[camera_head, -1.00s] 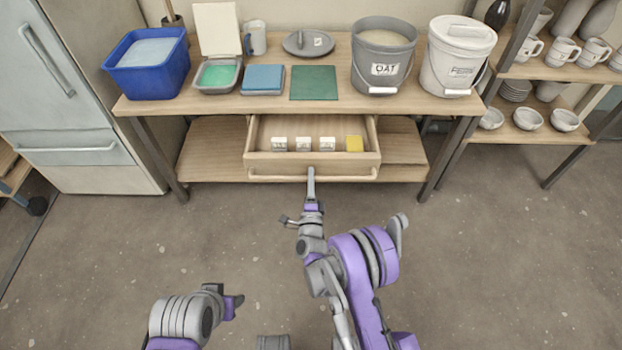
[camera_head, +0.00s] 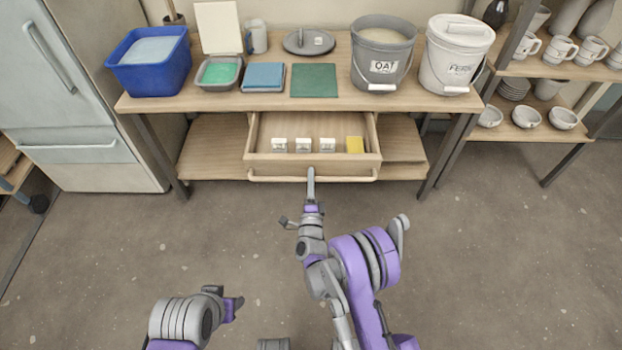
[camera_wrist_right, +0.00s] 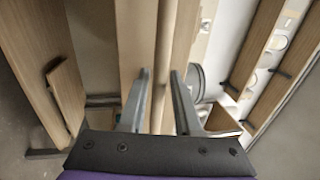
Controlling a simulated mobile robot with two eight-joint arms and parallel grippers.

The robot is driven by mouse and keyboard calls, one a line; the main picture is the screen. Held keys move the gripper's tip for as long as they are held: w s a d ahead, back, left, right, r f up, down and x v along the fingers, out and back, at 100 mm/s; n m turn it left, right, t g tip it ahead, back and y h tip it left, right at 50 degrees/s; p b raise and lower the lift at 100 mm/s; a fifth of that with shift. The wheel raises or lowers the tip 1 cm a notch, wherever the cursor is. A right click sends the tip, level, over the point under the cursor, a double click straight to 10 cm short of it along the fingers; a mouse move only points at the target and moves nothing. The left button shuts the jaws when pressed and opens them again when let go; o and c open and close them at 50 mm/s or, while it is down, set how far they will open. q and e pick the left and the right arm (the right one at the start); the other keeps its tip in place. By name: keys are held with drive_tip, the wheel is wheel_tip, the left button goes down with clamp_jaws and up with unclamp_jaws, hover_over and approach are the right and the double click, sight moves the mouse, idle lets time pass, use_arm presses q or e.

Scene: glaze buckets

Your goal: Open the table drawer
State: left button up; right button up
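The table drawer (camera_head: 262,163) is pulled out from under the wooden table (camera_head: 222,104), and its inside shows. Its long bar handle (camera_head: 345,179) runs along the drawer front and also shows in the right wrist view (camera_wrist_right: 166,50). My right gripper (camera_head: 311,175) is at the middle of the handle. In the right wrist view its two fingers (camera_wrist_right: 160,88) stand apart, with the bar between them. A gap shows on the left of the bar; contact on the right is unclear. My left gripper (camera_head: 236,307) is low in the head view, away from the drawer; its fingers cannot be made out.
Several small white labelled blocks (camera_head: 303,145) and a yellow one (camera_head: 355,145) lie in the drawer. A blue tub (camera_head: 150,78), a grey bucket (camera_head: 383,60) and a white bucket (camera_head: 453,60) stand on the table. The floor (camera_head: 480,260) in front is clear.

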drive_tip(key=shift+s, duration=0.1)
drive_tip(key=s+f, duration=0.1)
drive_tip(key=s, duration=0.6)
drive_tip(key=shift+f+p, duration=0.25)
drive_tip(key=shift+p, duration=0.05)
